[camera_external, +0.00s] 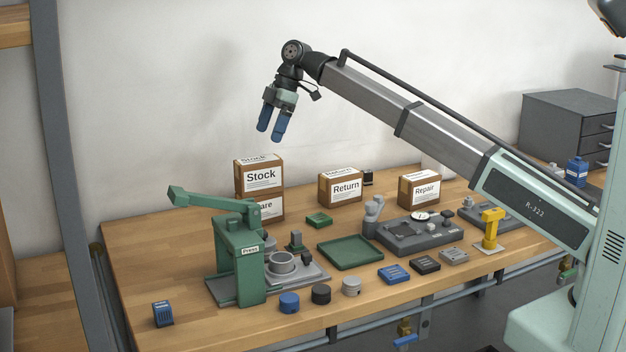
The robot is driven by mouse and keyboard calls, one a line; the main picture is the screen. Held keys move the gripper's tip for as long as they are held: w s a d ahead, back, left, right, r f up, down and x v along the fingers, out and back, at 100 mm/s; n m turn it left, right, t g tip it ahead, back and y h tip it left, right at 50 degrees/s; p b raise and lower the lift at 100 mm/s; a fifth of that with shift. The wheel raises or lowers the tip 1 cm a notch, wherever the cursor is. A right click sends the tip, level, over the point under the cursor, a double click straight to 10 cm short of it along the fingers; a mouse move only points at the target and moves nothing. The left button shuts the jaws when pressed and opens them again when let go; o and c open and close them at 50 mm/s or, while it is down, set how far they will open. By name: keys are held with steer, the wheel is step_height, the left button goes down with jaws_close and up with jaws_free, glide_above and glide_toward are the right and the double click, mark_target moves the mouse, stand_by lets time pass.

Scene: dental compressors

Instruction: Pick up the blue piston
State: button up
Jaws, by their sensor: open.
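The blue piston (289,302) is a short blue cylinder standing on the wooden bench near its front edge, just right of the green press. It is the leftmost in a row with a black piston (321,294) and a light grey piston (351,286). My gripper (269,136) has two blue fingers pointing down with a gap between them. It is open and empty, high above the back of the bench, over the boxes and well above the blue piston.
A green press (239,255) with a long lever stands left of the pistons. A green tray (350,252) lies behind them. Boxes labelled Stock (261,178), Return (345,188) and Repair (419,191) stand at the back. Small blocks (395,273) lie right. The bench's left end is mostly clear.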

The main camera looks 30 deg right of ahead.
steer(key=shift+c, duration=0.2)
steer(key=c, duration=0.4)
steer(key=shift+o, duration=0.2)
steer(key=s+a+f+m+h, duration=0.15)
steer(key=s+a, duration=0.25)
steer(key=s, duration=0.6)
steer(key=s+a+f+m+y, duration=0.1)
steer(key=s+a+f, duration=0.3)
steer(key=s, duration=0.7)
steer(key=m+t+h, duration=0.1)
steer(key=m+t, duration=0.1)
steer(key=m, duration=0.2)
glide_toward(290, 297)
steer(key=shift+h, duration=0.25)
steer(key=shift+x, duration=4.55)
